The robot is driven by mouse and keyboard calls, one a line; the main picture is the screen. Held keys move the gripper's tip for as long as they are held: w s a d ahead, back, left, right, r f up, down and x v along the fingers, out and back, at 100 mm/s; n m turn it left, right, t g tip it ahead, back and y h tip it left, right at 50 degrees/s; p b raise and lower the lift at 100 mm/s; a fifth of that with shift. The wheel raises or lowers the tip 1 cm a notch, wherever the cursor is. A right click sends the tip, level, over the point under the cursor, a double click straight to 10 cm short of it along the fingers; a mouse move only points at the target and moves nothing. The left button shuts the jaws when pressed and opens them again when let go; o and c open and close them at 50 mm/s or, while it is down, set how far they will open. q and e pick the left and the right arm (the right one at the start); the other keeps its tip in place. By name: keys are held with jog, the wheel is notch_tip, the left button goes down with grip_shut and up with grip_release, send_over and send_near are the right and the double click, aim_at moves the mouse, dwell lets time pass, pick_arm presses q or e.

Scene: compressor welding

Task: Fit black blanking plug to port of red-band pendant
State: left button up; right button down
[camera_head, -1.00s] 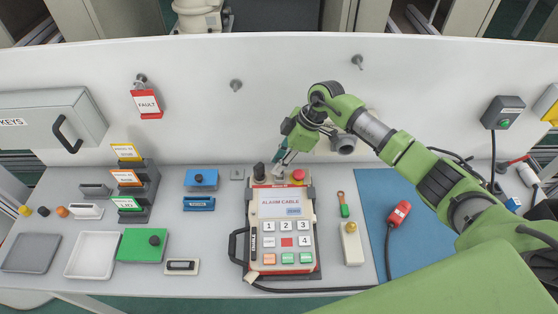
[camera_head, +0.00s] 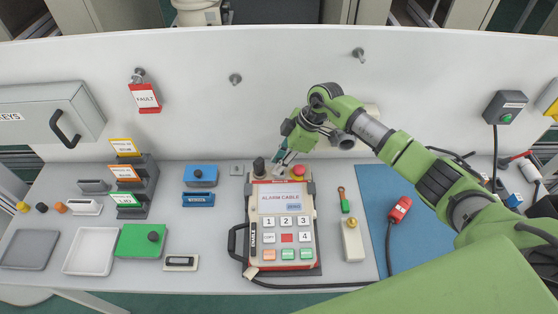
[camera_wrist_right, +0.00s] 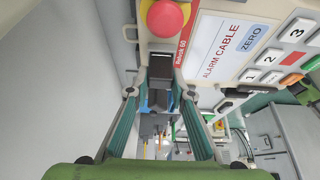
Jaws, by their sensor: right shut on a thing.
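A red strip (camera_wrist_right: 183,42) runs along the pendant there. A small black plug (camera_head: 41,208) stands on the bench at far left. The left gripper is not in view.
A yellow plug (camera_head: 23,207) and an orange plug (camera_head: 60,207) flank the black one. Grey (camera_head: 30,250) and white (camera_head: 90,251) trays and a green block (camera_head: 133,241) lie in front. A blue mat (camera_head: 405,250) bears a red connector (camera_head: 400,209). A cable leaves the pendant's lower left.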

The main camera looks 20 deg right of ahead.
dwell(0.4)
jog(key=c, duration=1.7)
grip_release()
jog(key=v, duration=1.2)
